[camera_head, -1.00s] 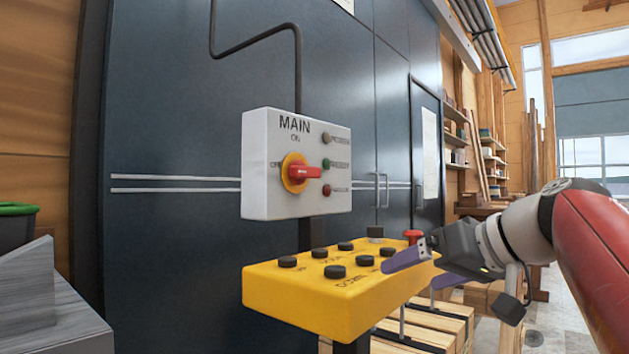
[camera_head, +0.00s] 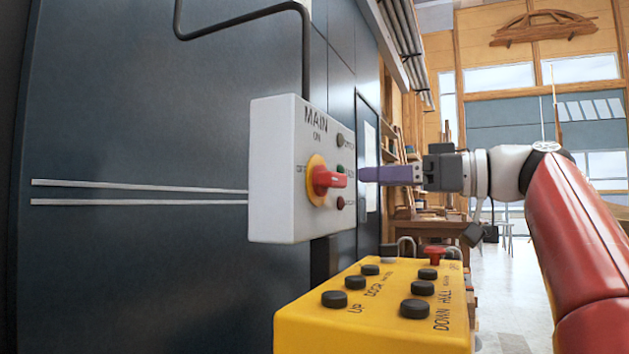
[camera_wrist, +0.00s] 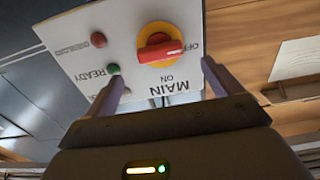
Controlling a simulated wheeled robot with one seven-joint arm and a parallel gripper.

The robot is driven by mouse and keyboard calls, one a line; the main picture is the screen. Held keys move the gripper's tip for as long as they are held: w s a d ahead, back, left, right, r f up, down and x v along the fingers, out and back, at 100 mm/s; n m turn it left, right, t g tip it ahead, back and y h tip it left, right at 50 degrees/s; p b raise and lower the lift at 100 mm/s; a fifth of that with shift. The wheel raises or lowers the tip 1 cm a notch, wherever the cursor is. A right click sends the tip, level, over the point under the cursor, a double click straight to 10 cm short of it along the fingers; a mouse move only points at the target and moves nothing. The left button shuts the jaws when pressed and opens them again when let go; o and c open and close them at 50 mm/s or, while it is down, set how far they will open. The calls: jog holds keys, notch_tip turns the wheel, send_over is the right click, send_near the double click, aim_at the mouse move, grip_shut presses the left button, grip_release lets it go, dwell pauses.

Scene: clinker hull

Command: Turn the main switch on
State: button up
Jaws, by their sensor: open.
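The main switch is a red handle (camera_head: 326,180) on a yellow-orange round plate (camera_head: 316,168), on a light grey box (camera_head: 275,170) marked MAIN. The handle lies level, in line with the OFF label; ON is above the plate. The wrist view shows the handle (camera_wrist: 160,52) upside down, with OFF beside one end. My gripper (camera_head: 366,174) is open and empty, level with the handle and a short gap in front of it. In the wrist view its fingertips (camera_wrist: 162,72) are spread, one on each side of the handle's span.
Beside the switch are a grey, a green (camera_head: 340,171) and a red lamp. Below is a yellow button console (camera_head: 390,310) with black buttons and a red knob (camera_head: 433,252). Dark cabinet doors (camera_head: 140,120) stand behind.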

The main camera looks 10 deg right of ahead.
aim_at(340, 179)
jog(key=p+x, duration=0.1)
jog(key=x, duration=0.6)
jog(key=shift+w+a, duration=0.1)
jog(key=c, duration=1)
